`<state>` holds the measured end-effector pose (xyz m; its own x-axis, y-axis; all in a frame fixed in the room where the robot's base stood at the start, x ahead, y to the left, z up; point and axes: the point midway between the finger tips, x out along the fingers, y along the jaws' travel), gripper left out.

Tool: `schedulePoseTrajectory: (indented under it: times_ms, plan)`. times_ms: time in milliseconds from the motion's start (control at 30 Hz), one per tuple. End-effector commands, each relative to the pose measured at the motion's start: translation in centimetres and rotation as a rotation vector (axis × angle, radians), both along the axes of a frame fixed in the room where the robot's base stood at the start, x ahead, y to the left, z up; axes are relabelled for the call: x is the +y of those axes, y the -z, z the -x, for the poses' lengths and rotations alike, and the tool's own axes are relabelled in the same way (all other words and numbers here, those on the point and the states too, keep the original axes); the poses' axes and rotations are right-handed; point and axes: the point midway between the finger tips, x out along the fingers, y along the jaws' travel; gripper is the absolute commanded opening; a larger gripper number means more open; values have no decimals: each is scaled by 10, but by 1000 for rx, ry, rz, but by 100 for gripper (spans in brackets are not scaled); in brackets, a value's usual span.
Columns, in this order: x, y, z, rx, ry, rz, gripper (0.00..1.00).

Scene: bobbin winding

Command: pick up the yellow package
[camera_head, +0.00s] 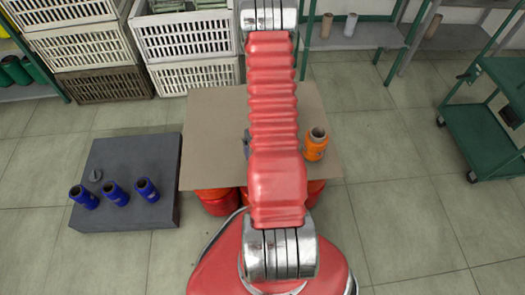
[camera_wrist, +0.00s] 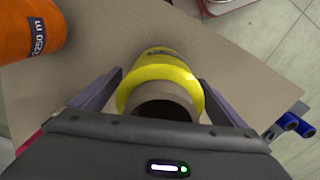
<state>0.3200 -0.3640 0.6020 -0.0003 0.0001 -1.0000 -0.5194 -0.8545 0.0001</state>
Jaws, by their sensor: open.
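The yellow package (camera_wrist: 166,72) is a yellow bobbin with a dark hollow end, on the brown board in the wrist view. My gripper (camera_wrist: 160,88) is open, with one finger on each side of the yellow package. Whether the fingers touch it I cannot tell. In the head view my red arm covers the middle of the board, and the yellow package and my gripper are hidden there.
An orange bobbin (camera_head: 315,144) stands on the brown board (camera_head: 213,115), close to the yellow one; it also shows in the wrist view (camera_wrist: 30,28). Several blue bobbins (camera_head: 116,193) stand on a dark grey block (camera_head: 130,158) at left. Crates (camera_head: 187,36) stand behind.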

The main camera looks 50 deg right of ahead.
Motion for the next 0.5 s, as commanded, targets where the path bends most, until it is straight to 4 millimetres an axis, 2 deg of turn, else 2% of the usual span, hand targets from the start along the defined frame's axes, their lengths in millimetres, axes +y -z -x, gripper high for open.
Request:
schedulePoseTrajectory:
  times_ms: [367,500]
  plan:
    - [0,0,0,0,0,0,94]
    - [0,0,0,0,-1,0,84]
